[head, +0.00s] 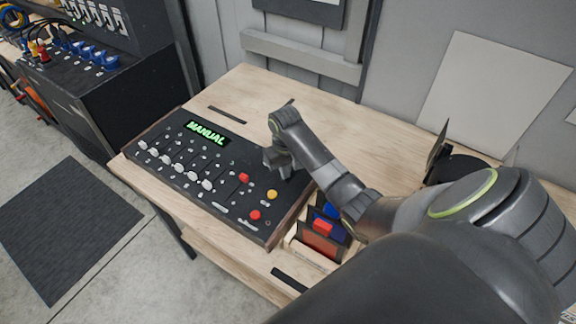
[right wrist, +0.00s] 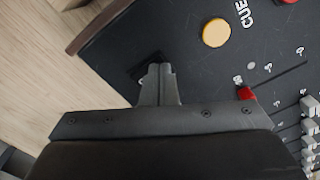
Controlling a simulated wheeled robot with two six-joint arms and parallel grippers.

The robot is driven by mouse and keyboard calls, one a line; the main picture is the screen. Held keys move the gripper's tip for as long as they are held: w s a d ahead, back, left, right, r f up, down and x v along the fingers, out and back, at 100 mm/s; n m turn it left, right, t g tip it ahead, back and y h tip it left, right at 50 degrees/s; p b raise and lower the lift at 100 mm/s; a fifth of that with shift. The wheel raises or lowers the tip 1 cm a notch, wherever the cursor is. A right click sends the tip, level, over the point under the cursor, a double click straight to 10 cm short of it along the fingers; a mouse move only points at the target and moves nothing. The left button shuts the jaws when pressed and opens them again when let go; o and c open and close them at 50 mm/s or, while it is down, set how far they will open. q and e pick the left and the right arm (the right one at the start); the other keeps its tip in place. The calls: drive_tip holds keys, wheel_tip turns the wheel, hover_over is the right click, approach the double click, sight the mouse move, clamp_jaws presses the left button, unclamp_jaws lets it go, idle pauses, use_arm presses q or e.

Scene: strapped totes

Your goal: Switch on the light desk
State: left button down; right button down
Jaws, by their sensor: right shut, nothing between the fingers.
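The light desk (head: 190,185) is a black sloped panel on a wooden table, with a lit green display (head: 207,133) reading "MANUAL". It has a row of white-capped sliders (head: 178,167), a red slider cap (head: 244,178), a yellow button (head: 272,195) and a red button (head: 255,215). My right gripper (head: 284,171) is shut and empty at the desk's far right corner. In the right wrist view its fingertips (right wrist: 160,70) are over or against a small dark square part (right wrist: 148,72); contact is unclear. The yellow button (right wrist: 216,32) is beside them. My left gripper is not in view.
A wooden holder (head: 305,255) with red and blue items stands right of the desk, under my right arm. A black rack with cables (head: 100,90) stands at left, with a dark mat (head: 65,225) on the floor.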

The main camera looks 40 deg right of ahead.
drive_tip(key=shift+w+r+p, duration=0.1)
drive_tip(key=shift+r+p, duration=0.45)
drive_tip(key=shift+r, duration=2.8)
drive_tip(key=shift+f, duration=0.15)
